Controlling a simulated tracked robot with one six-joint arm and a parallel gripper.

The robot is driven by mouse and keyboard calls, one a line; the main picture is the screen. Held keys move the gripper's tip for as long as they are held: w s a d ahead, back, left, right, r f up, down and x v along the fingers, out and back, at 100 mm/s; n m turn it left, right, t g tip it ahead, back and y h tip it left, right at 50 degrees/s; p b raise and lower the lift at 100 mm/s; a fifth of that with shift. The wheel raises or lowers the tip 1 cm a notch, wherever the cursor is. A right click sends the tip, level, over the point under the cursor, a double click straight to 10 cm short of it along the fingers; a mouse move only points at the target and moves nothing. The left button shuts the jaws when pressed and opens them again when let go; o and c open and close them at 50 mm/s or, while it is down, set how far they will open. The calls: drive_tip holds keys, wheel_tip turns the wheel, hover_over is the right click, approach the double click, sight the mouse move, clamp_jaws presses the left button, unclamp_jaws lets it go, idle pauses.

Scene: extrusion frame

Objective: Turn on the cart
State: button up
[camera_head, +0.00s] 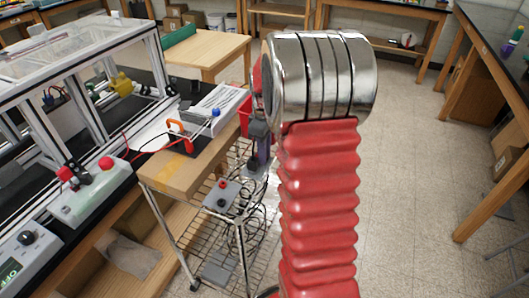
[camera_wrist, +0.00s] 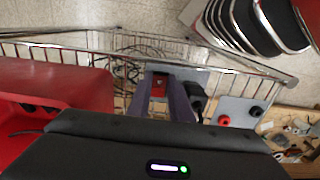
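The cart (camera_head: 165,177) has a wooden top, metal legs and wire shelves, and stands at centre left in the head view. A grey control box (camera_head: 221,194) with a red button (camera_head: 223,183) and a dark knob sits at its side. My gripper (camera_head: 262,152) is partly hidden behind my red arm, near the cart's right side. In the wrist view, my gripper's two purple fingers (camera_wrist: 166,84) are apart, with a red piece (camera_wrist: 159,87) on a grey panel visible between them. I cannot tell whether they touch it. Nothing appears held.
An orange-handled tool (camera_head: 175,126) and red cable lie on the cart top. Black cables hang in the wire frame. A white-framed enclosure (camera_head: 75,45) and a controller box (camera_head: 90,195) are at left. The floor (camera_head: 410,180) right of my arm is clear.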

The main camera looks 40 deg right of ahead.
clamp_jaws()
drive_tip(key=shift+w+a, duration=0.1)
drive_tip(key=shift+w+r+g+h, duration=0.15)
drive_tip(key=shift+g+h, duration=0.25)
drive_tip(key=shift+g, duration=0.4)
drive_tip(key=o, duration=0.5)
unclamp_jaws()
wheel_tip(320, 180, up, 14)
drive_tip(key=w+a, duration=0.1)
drive_tip(key=shift+w+f, duration=0.25)
drive_tip(key=shift+w, duration=0.15)
